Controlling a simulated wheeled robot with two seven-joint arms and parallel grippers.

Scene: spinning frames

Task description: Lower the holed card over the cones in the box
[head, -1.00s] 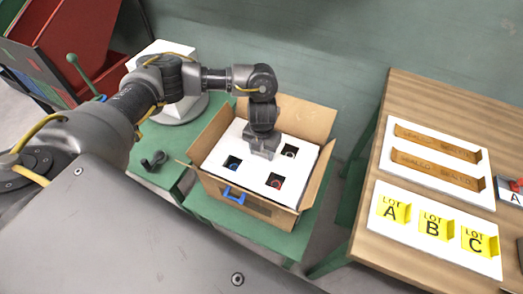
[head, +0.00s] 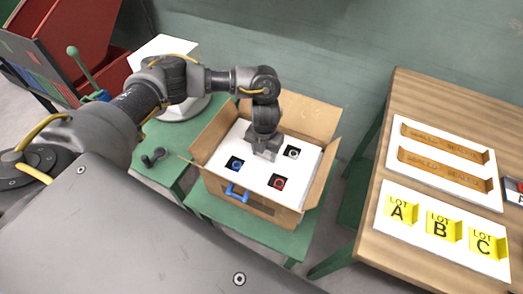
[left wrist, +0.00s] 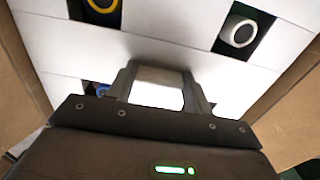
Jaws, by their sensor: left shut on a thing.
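The white holed card (head: 257,174) lies roughly level inside the open cardboard box (head: 272,209). My left gripper (head: 265,153) points down at the card's middle and is shut on a part of it; the fingers partly hide the grip. Through the square holes I see a blue cone (head: 235,164), a red cone (head: 278,182) and a white cone (head: 292,153). The left wrist view also shows a yellow cone (left wrist: 103,5) and the white cone (left wrist: 240,33) in their holes. I cannot tell whether the card rests on anything. My right gripper is not in view.
A dark object (head: 153,158) lies to the left. A wooden table (head: 385,248) with white trays stands right.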

